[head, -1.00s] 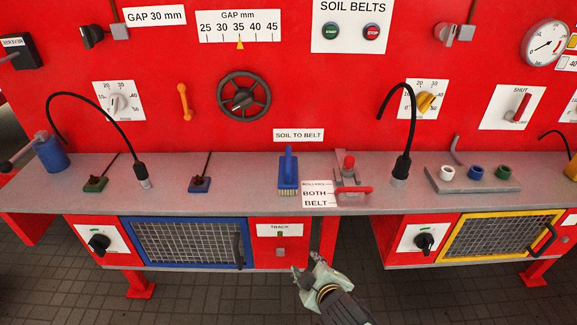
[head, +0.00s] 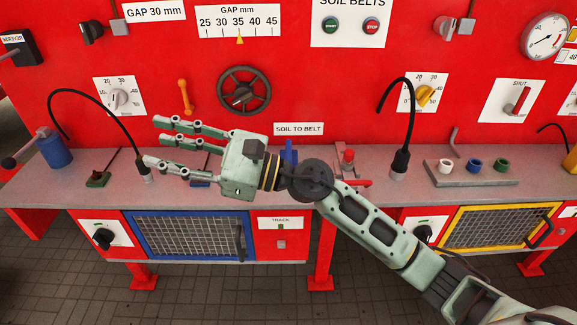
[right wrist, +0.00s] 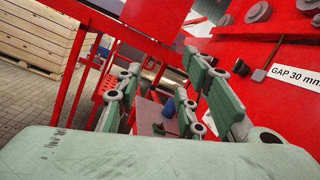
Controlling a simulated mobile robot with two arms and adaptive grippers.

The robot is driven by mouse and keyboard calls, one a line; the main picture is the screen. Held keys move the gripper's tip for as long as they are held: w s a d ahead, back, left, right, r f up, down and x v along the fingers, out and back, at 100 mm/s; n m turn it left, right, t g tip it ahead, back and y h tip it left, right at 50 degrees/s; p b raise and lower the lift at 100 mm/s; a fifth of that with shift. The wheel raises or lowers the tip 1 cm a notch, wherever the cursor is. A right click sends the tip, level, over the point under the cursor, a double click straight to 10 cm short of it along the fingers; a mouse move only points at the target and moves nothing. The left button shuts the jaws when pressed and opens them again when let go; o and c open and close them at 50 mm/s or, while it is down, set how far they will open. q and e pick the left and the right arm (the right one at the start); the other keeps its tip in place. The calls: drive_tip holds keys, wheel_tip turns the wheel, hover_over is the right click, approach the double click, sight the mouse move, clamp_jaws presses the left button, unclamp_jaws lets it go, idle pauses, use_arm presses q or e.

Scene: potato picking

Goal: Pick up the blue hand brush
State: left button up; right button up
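The blue hand brush (head: 289,151) stands on the grey bench near the middle in the head view. Only the top of its blue handle shows, as my right wrist covers its lower part. My right gripper (head: 158,140) is open and empty, its fingers spread and pointing left, in front of the bench to the left of the brush. In the right wrist view its fingers (right wrist: 160,88) are apart with nothing between them, and I cannot make out the brush there. My left gripper is in neither view.
The grey bench (head: 340,200) carries a red-handled fixture (head: 348,160) right of the brush, black bent hoses (head: 401,160), a block with coloured cups (head: 474,165) and a blue cylinder (head: 52,150). Wooden crates (right wrist: 40,35) show in the right wrist view.

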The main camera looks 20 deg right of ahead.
wheel_tip(320, 180, down, 4)
drive_tip(key=r+n+g+h, duration=0.1)
drive_tip(key=n+g+h, duration=0.15)
drive_tip(key=n, duration=0.35)
drive_tip(key=n+h, duration=0.8)
drive_tip(key=h, duration=0.8)
approach(289, 151)
drive_tip(key=f, duration=0.2)
drive_tip(key=p+x, duration=0.1)
drive_tip(key=x, duration=0.2)
drive_tip(key=p+x, duration=0.2)
drive_tip(key=x, duration=0.1)
drive_tip(key=shift+w+a+f, duration=0.1)
drive_tip(key=shift+w, duration=0.4)
drive_tip(key=shift+w+f, duration=0.2)
drive_tip(key=shift+f, duration=0.3)
clamp_jaws()
